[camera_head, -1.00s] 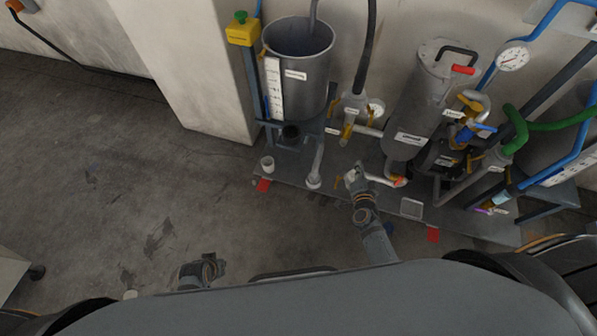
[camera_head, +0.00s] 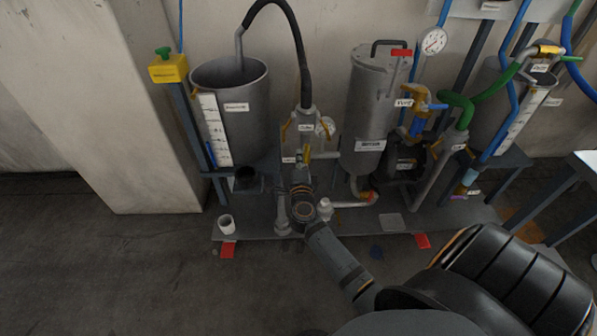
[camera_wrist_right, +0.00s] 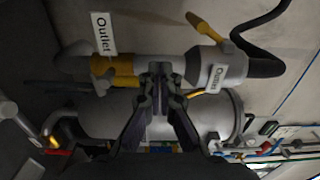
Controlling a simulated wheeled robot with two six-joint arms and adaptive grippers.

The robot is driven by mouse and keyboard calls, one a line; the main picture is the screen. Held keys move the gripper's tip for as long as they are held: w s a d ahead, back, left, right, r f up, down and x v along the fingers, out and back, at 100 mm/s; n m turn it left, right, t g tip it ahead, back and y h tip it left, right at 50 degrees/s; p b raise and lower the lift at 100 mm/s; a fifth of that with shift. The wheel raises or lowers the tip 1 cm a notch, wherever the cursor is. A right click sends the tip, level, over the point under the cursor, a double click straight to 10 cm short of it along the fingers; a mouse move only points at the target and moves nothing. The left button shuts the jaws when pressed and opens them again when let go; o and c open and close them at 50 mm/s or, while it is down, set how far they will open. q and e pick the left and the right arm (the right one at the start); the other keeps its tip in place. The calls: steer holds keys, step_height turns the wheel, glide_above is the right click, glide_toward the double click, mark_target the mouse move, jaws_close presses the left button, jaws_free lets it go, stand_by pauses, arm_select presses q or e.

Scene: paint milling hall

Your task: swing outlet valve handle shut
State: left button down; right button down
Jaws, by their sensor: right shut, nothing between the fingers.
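In the wrist view two tags read Outlet, one at the left (camera_wrist_right: 103,33) and one at the right (camera_wrist_right: 213,78), beside a grey pipe assembly. A yellow valve part (camera_wrist_right: 125,70) with a grey-yellow lever shows on it at the left, and a yellow handle (camera_wrist_right: 205,28) sticks up at the upper right. My right gripper (camera_wrist_right: 160,75) is shut and empty, its fingertips in front of the pipe just right of the yellow part; contact cannot be told. In the head view my right gripper (camera_head: 299,172) is below the yellow handle (camera_head: 305,155), its fingers partly hidden. My left gripper is out of view.
A grey open tank (camera_head: 250,120) stands left of the valve and a lidded cylinder (camera_head: 372,125) right of it. A black hose (camera_head: 300,55) rises above. Floor at left is clear.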

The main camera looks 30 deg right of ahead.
mark_target(305, 167)
steer(key=shift+x, duration=1.25)
steer(key=shift+s+d+r+p, duration=0.2)
steer(key=shift+s+d+p, duration=0.25)
steer(key=shift+d, duration=0.4)
steer(key=shift+s+d+p, duration=0.45)
steer(key=shift+d, duration=0.15)
steer(key=shift+f, duration=0.1)
steer(key=shift+s+d, duration=0.1)
steer(key=shift+d, duration=0.05)
